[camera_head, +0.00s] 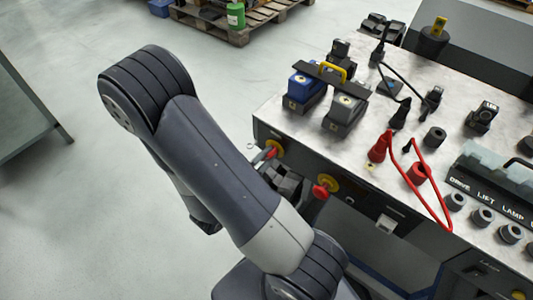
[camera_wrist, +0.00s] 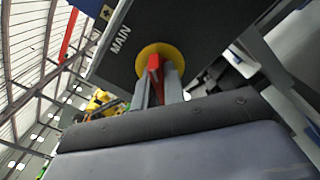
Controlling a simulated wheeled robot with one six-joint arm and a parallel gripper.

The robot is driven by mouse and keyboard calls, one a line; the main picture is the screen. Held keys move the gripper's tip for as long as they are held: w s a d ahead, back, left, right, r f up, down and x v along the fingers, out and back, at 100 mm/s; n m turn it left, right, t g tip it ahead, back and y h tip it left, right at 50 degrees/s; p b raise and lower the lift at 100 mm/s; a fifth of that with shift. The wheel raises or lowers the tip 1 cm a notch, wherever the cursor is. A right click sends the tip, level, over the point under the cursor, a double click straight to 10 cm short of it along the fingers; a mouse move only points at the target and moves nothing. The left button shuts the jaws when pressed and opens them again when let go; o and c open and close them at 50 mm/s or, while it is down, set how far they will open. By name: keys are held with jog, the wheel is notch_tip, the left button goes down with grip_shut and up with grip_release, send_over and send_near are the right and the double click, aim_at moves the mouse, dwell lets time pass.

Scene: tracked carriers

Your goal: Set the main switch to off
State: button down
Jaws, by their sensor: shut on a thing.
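The main switch is a red handle (camera_wrist: 154,70) on a round yellow plate (camera_wrist: 160,52), with the label MAIN (camera_wrist: 121,40) beside it in the wrist view. My gripper (camera_wrist: 157,88) has its two grey fingers on either side of the red handle and is shut on it. In the head view, the red handle (camera_head: 271,153) shows at the left of the console's front face, with my gripper at it and my arm partly in front. The switch's position marks cannot be read.
A second red knob on a yellow disc (camera_head: 326,186) sits right of the switch on the same face. The console top (camera_head: 292,117) carries blue and grey connectors, a red cable (camera_head: 432,190) and a DRIVE LIFT LAMP panel (camera_head: 485,194).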

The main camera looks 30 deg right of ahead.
jog(key=n+p, duration=0.1)
jog(key=n, duration=0.2)
jog(key=shift+n, duration=0.3)
jog(key=shift+n+p, duration=1)
jog(key=shift+n, duration=0.7)
jog(key=c, duration=1.5)
grip_release()
jog(key=shift+v, duration=5.4)
